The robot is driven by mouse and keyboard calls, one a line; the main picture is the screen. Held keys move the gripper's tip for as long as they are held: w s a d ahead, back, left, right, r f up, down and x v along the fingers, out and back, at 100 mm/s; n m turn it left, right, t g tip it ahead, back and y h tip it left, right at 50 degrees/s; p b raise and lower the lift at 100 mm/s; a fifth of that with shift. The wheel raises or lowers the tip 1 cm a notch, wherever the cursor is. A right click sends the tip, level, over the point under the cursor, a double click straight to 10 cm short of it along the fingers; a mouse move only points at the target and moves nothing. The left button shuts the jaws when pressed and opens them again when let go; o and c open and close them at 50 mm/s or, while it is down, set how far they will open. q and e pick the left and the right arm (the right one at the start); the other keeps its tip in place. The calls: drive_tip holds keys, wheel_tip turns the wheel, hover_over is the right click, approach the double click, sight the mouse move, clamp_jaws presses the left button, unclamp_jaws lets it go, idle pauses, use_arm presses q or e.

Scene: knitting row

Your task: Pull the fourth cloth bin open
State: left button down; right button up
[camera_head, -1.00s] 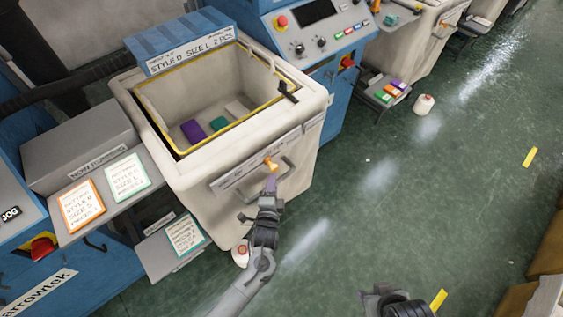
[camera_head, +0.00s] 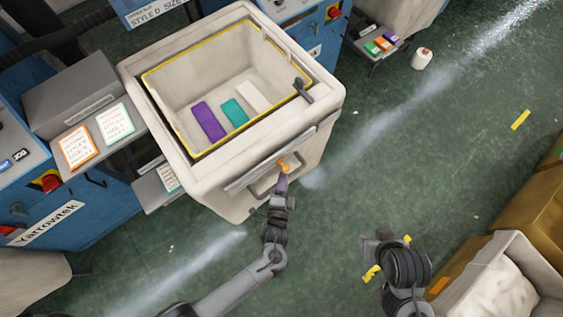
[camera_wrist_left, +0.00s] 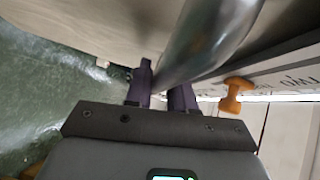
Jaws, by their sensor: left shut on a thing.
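The cream cloth bin (camera_head: 328,92) stands out from the blue machine row, its open top edged in yellow. Purple (camera_head: 207,122), teal (camera_head: 234,112) and white (camera_head: 254,96) pieces lie inside. My left gripper (camera_head: 281,184) is at the bin's front, shut on the metal bar handle (camera_head: 262,188). In the left wrist view the purple-grey fingers (camera_wrist_left: 168,92) sit around the handle (camera_wrist_left: 212,38). An orange knob (camera_head: 285,166) is just above the fingers, and shows in the wrist view (camera_wrist_left: 236,94). My right gripper (camera_head: 384,250) is over the floor at lower right; its fingers are unclear.
A grey shelf (camera_head: 72,125) with orange- and green-edged cards is left of the bin. A white spool (camera_head: 421,58) stands on the floor. Cardboard boxes (camera_head: 525,215) and a white-lined container (camera_head: 495,285) are at lower right.

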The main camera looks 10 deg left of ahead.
use_arm(q)
drive_tip(key=shift+s+d+r, duration=0.1)
drive_tip(key=shift+s+d, duration=0.2)
drive_tip(key=shift+d, duration=0.1)
drive_tip(key=c, duration=1.1)
unclamp_jaws()
drive_tip(key=shift+s+a, duration=0.1)
drive_tip(key=s, duration=0.3)
drive_tip(key=s+r+p, duration=0.1)
drive_tip(key=s, duration=0.6)
drive_tip(key=shift+s+d+r, duration=0.2)
drive_tip(key=shift+s, duration=0.1)
